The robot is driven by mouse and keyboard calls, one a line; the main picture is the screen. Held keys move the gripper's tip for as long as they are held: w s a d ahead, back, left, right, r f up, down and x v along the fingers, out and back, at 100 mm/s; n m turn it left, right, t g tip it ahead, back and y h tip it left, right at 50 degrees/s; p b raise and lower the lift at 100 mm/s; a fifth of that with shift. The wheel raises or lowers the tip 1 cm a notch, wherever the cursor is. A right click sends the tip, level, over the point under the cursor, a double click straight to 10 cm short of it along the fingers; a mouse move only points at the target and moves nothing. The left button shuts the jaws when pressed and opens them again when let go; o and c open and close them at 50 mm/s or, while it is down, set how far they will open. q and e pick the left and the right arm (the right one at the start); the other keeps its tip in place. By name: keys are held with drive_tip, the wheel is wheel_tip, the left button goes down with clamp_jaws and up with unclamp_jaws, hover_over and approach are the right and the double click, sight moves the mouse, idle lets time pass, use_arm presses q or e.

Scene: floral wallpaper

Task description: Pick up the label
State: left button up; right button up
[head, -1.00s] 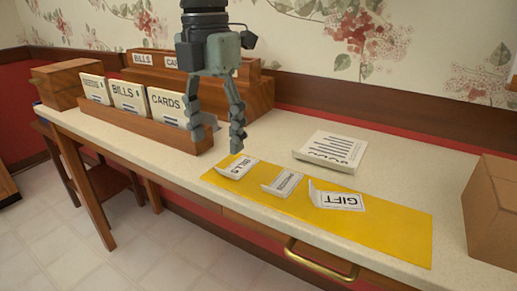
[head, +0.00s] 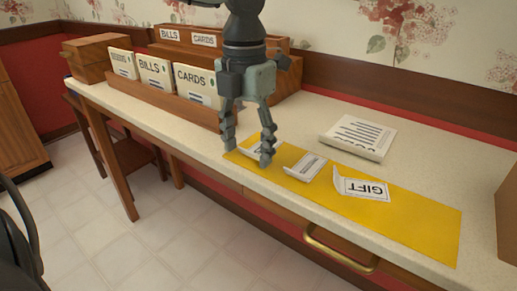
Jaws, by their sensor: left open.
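Three white folded labels lie on a yellow mat (head: 415,220) on the counter. The left one, the BILLS label (head: 252,149), is mostly hidden behind my left gripper's fingers. The middle label (head: 305,167) has small print that I cannot read. The right one, the GIFT label (head: 362,187), is in plain view. My left gripper (head: 248,155) points down with its fingers spread, over the left end of the mat at the BILLS label. I cannot tell whether the fingers touch it. My right gripper is not in view.
A wooden rack (head: 180,98) with cards marked BILLS and CARDS stands at the back left, with a wooden box (head: 100,58) beside it. A white printed pad (head: 357,138) lies behind the mat. A brown box (head: 507,222) is at the right edge. A brass handle (head: 340,252) is on the front.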

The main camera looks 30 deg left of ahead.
use_arm(q)
drive_tip(key=c, duration=0.8)
drive_tip(key=shift+r, duration=0.1)
drive_tip(key=shift+c, duration=0.2)
